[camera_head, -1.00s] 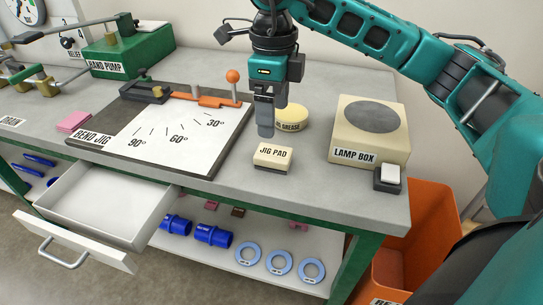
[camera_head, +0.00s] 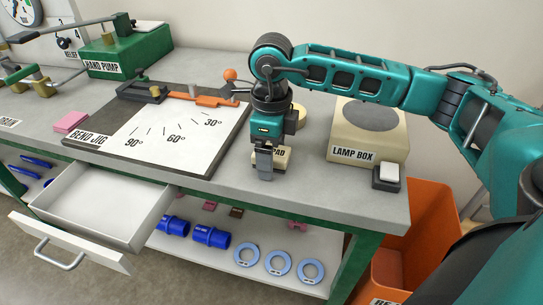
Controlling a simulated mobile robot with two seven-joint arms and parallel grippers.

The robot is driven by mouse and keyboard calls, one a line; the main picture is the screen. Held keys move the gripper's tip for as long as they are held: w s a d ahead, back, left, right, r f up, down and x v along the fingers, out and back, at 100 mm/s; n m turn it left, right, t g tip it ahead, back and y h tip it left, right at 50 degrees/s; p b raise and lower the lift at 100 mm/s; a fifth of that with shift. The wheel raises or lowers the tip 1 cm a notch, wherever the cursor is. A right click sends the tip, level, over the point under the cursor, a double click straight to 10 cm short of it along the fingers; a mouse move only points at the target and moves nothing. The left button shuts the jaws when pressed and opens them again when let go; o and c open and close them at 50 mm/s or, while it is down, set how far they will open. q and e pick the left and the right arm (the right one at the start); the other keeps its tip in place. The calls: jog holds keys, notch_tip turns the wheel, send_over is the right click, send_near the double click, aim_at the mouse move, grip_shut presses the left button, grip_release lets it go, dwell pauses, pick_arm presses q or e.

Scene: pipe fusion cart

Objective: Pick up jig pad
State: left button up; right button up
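The jig pad (camera_head: 284,157) is a small cream block with a black-lettered label. It sits on the grey bench top between the bend jig board and the lamp box. My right gripper (camera_head: 265,174) points down directly in front of it in the picture and hides its left part and most of its label. I cannot tell whether the fingers touch the pad or how far apart they are. My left gripper is not in view.
The lamp box (camera_head: 354,153) and a small dark block with a white top (camera_head: 387,177) stand to the right. A grease tin (camera_head: 300,115) is partly hidden behind my gripper. The bend jig (camera_head: 190,150) lies left. An open drawer (camera_head: 108,200) juts out below.

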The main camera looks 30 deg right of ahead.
jog(key=shift+c, duration=0.5)
jog(key=c, duration=1)
jog(key=shift+o, duration=0.2)
jog(key=shift+r, duration=0.15)
pick_arm(q)
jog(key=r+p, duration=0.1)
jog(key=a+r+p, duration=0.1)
jog(key=p, duration=0.1)
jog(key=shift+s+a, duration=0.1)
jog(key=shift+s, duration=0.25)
pick_arm(e)
notch_tip(320, 180, up, 20)
jog(key=o, duration=0.5)
jog(key=c, duration=0.4)
